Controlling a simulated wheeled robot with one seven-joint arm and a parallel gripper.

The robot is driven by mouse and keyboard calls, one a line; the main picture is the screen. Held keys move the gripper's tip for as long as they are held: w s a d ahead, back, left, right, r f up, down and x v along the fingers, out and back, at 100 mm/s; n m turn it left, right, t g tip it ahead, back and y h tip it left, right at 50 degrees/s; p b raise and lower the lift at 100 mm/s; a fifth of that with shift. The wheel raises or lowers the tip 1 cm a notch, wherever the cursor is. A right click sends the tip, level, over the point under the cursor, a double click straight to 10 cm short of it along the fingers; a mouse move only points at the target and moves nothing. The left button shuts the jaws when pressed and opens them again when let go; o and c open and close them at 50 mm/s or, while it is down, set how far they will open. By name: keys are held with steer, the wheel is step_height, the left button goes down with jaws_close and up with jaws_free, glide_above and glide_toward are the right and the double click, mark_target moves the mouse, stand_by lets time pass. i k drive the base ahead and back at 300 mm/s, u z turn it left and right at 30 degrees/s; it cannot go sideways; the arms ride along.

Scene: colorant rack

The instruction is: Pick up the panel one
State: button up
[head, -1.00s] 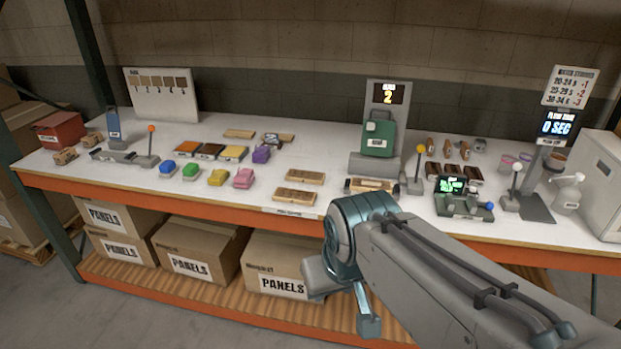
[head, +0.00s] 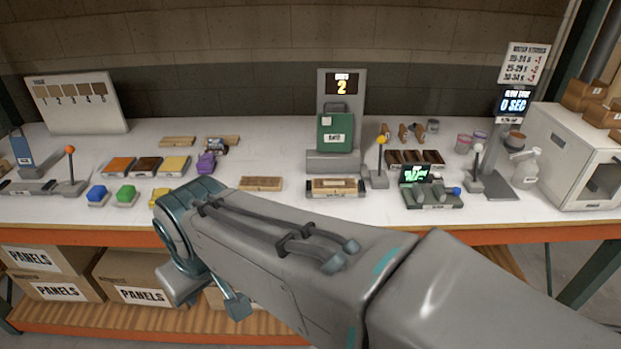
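Several light wooden panels lie on the white table. One panel (head: 261,184) is at the front middle, just beyond my arm. Another panel (head: 335,184) sits in a dark holder to its right. Two more lie farther back, one at the left (head: 177,141) and one beside it (head: 222,140), partly behind a small dark item. I cannot read which is panel one. My arm crosses the front of the table from the lower right and hides part of its edge. The arm's end hangs before the table at the left; its fingers cannot be made out, and no held object shows.
A green container (head: 336,133) stands at the dispenser. Levers, including a yellow-knobbed one (head: 381,160), rise from the table. A white cabinet (head: 575,160) is at the right. Boxes (head: 140,278) fill the lower shelf.

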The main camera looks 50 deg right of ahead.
mark_target(318, 185)
steer(key=z, duration=0.3)
steer(key=i, duration=0.65)
steer(key=z, duration=0.95)
steer(key=i, duration=0.35)
steer(key=z, duration=0.35)
